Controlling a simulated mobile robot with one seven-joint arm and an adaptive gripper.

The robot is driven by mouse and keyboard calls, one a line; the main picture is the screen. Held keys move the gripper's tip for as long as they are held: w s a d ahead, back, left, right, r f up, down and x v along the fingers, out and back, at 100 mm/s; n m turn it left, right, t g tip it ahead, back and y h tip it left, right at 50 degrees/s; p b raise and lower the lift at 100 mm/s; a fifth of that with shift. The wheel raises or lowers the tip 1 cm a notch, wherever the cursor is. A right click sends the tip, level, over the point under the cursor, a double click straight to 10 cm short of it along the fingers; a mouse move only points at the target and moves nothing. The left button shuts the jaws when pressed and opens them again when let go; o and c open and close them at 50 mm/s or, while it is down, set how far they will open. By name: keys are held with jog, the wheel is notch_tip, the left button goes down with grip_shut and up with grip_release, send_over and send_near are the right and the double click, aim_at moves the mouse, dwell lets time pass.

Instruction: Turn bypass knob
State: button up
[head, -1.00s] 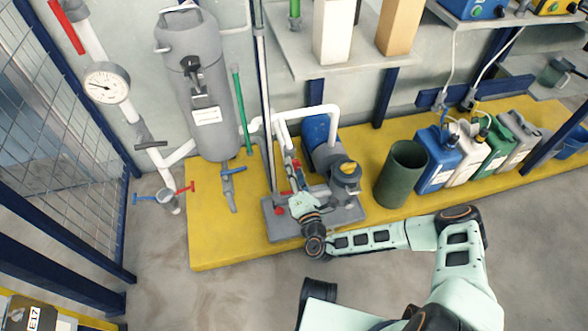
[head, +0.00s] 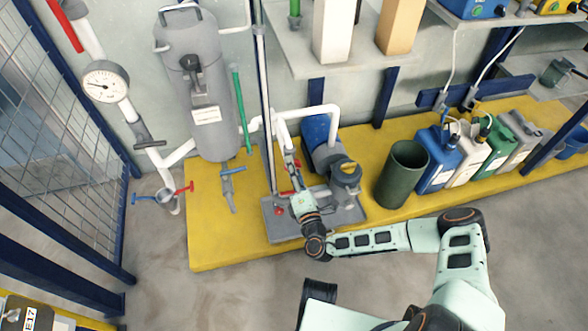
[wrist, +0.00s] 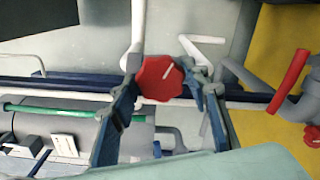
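The red lobed knob (wrist: 161,79) with a white pointer line shows in the middle of the wrist view. The two blue fingers of my gripper (wrist: 160,86) stand on either side of it, spread apart, with the knob between their tips. A narrow gap seems to remain at the sides; firm contact cannot be made out. In the head view my gripper (head: 289,165) reaches up among the pipes over the pump skid, and which red part there is this knob cannot be told.
A red lever handle (wrist: 292,72) is to the right in the wrist view. In the head view a white pipe (head: 305,112) and blue pump (head: 318,130) stand close behind my gripper. A dark green bin (head: 402,172) is to the right. The floor in front is clear.

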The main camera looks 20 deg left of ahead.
jog(key=o, duration=0.3)
notch_tip(320, 180, up, 10)
jog(key=shift+a+r, duration=0.1)
dwell(0.5)
